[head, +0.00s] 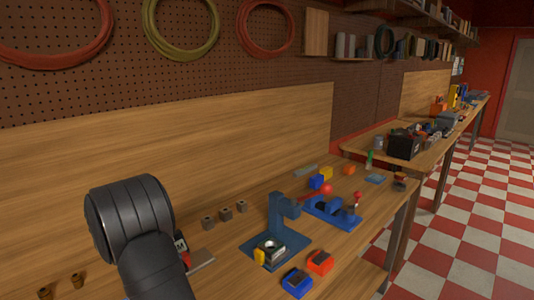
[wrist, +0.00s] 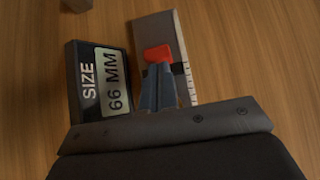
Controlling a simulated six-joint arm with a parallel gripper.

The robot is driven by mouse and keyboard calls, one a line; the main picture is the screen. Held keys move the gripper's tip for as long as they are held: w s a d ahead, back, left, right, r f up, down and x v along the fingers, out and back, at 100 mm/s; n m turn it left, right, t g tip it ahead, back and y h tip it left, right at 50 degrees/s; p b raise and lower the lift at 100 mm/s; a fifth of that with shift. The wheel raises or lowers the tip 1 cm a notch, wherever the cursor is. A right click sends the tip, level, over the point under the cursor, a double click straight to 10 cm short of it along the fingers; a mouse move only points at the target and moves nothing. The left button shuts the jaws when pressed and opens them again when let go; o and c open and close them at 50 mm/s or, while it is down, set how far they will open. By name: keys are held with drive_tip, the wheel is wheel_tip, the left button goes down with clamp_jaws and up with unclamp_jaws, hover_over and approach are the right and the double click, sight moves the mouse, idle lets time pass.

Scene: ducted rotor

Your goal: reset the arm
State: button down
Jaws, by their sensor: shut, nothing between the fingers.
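My gripper (wrist: 158,72) shows in the wrist view, with its two blue-grey fingers together and nothing seen held between them. Just past the fingertips is a small red piece (wrist: 157,53), in front of a grey plate (wrist: 155,28) with scale marks along its edge. I cannot tell whether the fingers touch it. A black display reading "SIZE 66 MM" (wrist: 98,82) stands to the left of the fingers. In the head view my black arm covers the gripper; the red piece (head: 186,259) and the grey plate (head: 202,261) show beside it.
A blue press-like stand (head: 279,212) and a blue fixture with a red knob (head: 333,212) stand to the right on the wooden bench. Blue (head: 297,283) and orange (head: 320,262) boxes lie at the front. Several dark small blocks (head: 226,214) line the back.

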drive_tip(key=shift+s+a+f, duration=0.15)
drive_tip(key=shift+f, duration=0.05)
drive_tip(key=shift+s+a+r, duration=0.15)
drive_tip(key=shift+s+a, duration=0.3)
drive_tip(key=c, duration=1)
unclamp_jaws()
drive_tip(key=shift+d, duration=0.15)
drive_tip(key=o, duration=1)
drive_tip(key=d+g, duration=0.1)
drive_tip(key=d+r+y, duration=0.1)
drive_tip(key=s+d+g, duration=0.1)
drive_tip(key=shift+d+r+g, duration=0.2)
drive_tip(key=shift+g, duration=0.1)
wheel_tip(320, 180, up, 12)
drive_tip(key=s+d+g+y, duration=0.2)
drive_tip(key=d+g+y, duration=0.1)
drive_tip(key=y, duration=0.7)
drive_tip(key=x, duration=1)
drive_tip(key=shift+w, duration=0.3)
drive_tip(key=shift+a+r, duration=0.1)
